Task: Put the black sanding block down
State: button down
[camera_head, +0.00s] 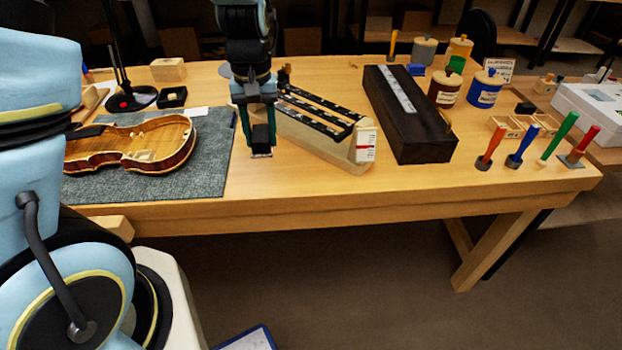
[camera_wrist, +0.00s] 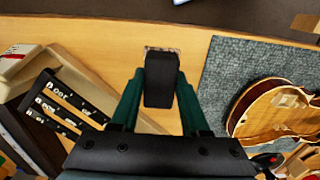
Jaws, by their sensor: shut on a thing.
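My gripper (camera_head: 260,151) hangs over the workbench, between the grey mat and the long box with black slats. Its two green fingers are shut on the black sanding block (camera_head: 262,138). In the wrist view the black sanding block (camera_wrist: 160,80) sits between the fingertips of my gripper (camera_wrist: 159,88), with a paler, speckled edge at its far end. Bare wood of the workbench (camera_head: 300,192) shows around it. I cannot tell whether the block touches the bench top or is held just above it.
A violin body (camera_head: 130,145) lies on the grey mat (camera_head: 205,175) to the left. The slatted box (camera_head: 330,145) stands close on the right, and a dark long box (camera_head: 410,125) beyond it. Jars and coloured-handled tools stand at the far right. The bench front is clear.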

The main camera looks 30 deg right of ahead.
send_over(272, 182)
notch_tip(272, 182, down, 5)
jog(key=shift+d+f+p, duration=0.1)
jog(key=shift+f+p, duration=0.1)
jog(key=shift+p, duration=0.2)
jog(key=shift+f, duration=2.25)
jog(key=shift+f, duration=0.15)
jog(key=shift+c, duration=2)
grip_release()
notch_tip(272, 182, up, 12)
jog(key=shift+w+r, duration=0.1)
jog(key=shift+r, duration=0.05)
jog(key=a+r+n, duration=0.1)
jog(key=a+n, duration=0.1)
jog(key=a, duration=1)
jog(key=w+a+r+n+t, duration=0.1)
jog(key=a+r+n, duration=0.1)
jog(key=a, duration=1.1)
jog(key=shift+w+a+r+t, duration=0.15)
jog(key=shift+w+r+t, duration=0.1)
jog(key=shift+t, duration=0.05)
